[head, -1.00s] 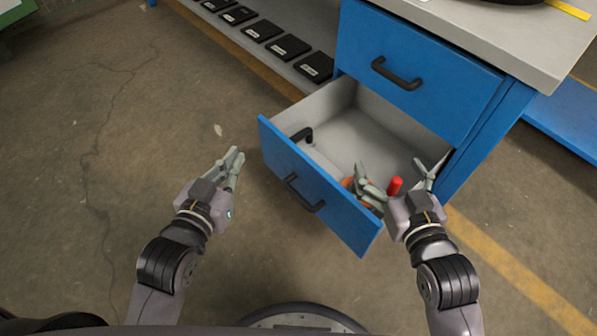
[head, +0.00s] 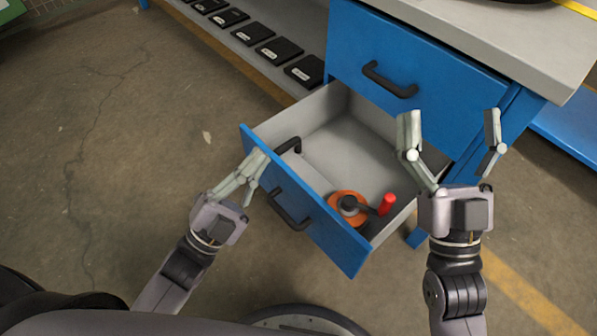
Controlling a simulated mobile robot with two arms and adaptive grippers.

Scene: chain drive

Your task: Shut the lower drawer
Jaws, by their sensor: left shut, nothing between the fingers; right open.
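The lower drawer (head: 322,232) is pulled well out of the blue cabinet, its grey inside showing. Its black handle (head: 287,211) is on the blue front. An orange disc-shaped item (head: 338,207) with a dark part and a red piece (head: 387,203) lies inside near the front right corner. My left gripper (head: 260,165) is shut and empty, its fingers at the upper left part of the drawer front; whether they touch it I cannot tell. My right gripper (head: 452,130) is open and empty, above and right of the drawer, in front of the cabinet.
The upper drawer (head: 425,98) is closed, with a black handle (head: 390,80). A grey worktop (head: 500,35) is above it. Several black boxes (head: 279,50) stand on a low shelf at the upper left. The concrete floor at left is clear.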

